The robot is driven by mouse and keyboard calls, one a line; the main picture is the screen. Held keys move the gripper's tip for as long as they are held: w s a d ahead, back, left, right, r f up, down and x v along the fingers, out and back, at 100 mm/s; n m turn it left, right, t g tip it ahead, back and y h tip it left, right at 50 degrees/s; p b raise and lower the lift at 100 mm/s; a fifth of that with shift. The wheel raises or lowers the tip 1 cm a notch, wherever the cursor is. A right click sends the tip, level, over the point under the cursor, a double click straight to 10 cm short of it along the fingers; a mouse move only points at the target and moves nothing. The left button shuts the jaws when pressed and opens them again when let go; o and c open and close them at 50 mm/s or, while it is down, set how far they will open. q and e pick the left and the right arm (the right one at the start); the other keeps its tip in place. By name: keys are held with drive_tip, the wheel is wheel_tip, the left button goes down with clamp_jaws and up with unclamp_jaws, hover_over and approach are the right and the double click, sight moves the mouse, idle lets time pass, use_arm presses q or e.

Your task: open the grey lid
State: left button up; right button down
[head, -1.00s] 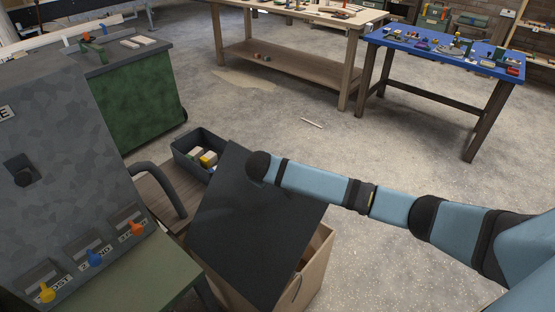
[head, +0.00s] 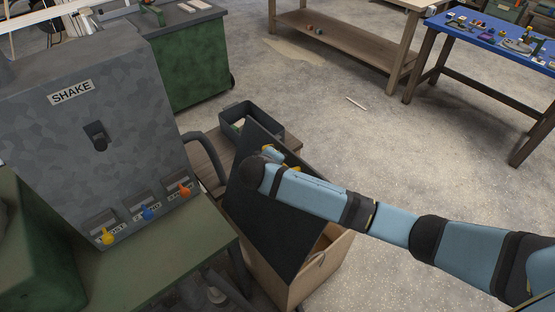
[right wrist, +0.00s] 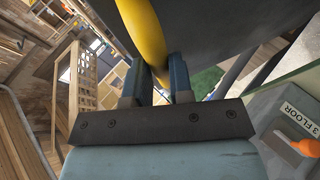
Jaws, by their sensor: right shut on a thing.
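The dark grey lid (head: 270,222) stands tilted up on an open wooden box (head: 325,262) in the head view. Part of the box's inside shows at the lid's right edge. My right arm reaches over from the right, and my right gripper (head: 270,152) is at the lid's upper part, mostly hidden by its own wrist. In the right wrist view, my right gripper (right wrist: 155,85) is shut on a yellow handle (right wrist: 148,32), with the lid's dark underside or face (right wrist: 220,35) close beyond it. My left gripper is out of view.
A grey machine marked SHAKE (head: 95,115) with coloured levers stands left on a green bench (head: 165,250). A dark bin (head: 252,112) sits behind the lid. A green cabinet (head: 190,70) and a blue table (head: 490,45) stand further back.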

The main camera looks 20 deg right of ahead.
drive_tip(key=shift+s+a+f, duration=0.1)
drive_tip(key=shift+s+f, duration=0.1)
drive_tip(key=shift+f, duration=0.1)
drive_tip(key=c, duration=1.1)
unclamp_jaws()
drive_tip(key=shift+o, duration=0.4)
drive_tip(key=shift+w, duration=0.15)
drive_tip(key=shift+r, duration=0.15)
drive_tip(key=b+v, duration=0.1)
drive_tip(key=v, duration=1.2)
drive_tip(key=shift+s+r, duration=0.2)
drive_tip(key=shift+s, duration=0.05)
drive_tip(key=shift+a+f, duration=0.15)
drive_tip(key=shift+a, duration=0.05)
drive_tip(key=s+d+f+y+p, duration=0.25)
drive_tip(key=s+f+y, duration=0.65)
drive_tip(key=s+f, duration=0.6)
drive_tip(key=s+d+f+m+t, duration=0.1)
drive_tip(key=s+d+m+t, duration=0.1)
drive_tip(key=s+d, duration=0.4)
drive_tip(key=shift+s+d+f+m+t+y+p, duration=0.3)
drive_tip(key=shift+s+d+m+t+p, duration=0.1)
drive_tip(key=shift+s+m, duration=0.25)
